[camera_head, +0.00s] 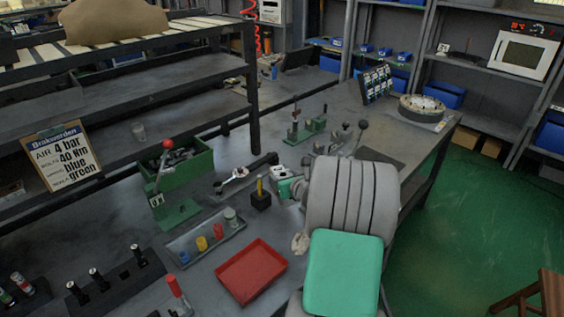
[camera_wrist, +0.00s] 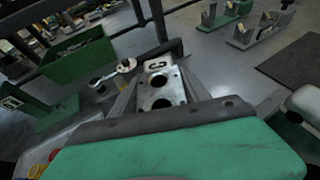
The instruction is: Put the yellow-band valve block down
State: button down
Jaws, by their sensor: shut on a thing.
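A silvery metal valve block (camera_wrist: 163,68) with round dark holes sits between the fingers of my gripper (camera_wrist: 160,98) in the wrist view. The gripper is shut on it. In the head view the block (camera_head: 281,173) shows at the left of my grey and green arm, over the middle of the workbench. My arm hides most of the gripper there. I cannot make out a yellow band on the block. I cannot tell whether its underside touches the bench.
A black block with a yellow pin (camera_head: 260,195) stands just left of the held block. A wrench (camera_head: 235,176), a grey tray of coloured pieces (camera_head: 183,243), a red tray (camera_head: 251,270) and a green bin (camera_head: 180,168) are nearby. A dark mat (camera_head: 381,157) lies clear at right.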

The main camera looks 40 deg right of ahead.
jog(key=shift+f, duration=2.45)
jog(key=shift+f, duration=0.1)
jog(key=c, duration=1)
grip_release()
jog(key=shift+f, duration=0.3)
jog(key=o, duration=0.5)
jog(key=shift+r, duration=0.1)
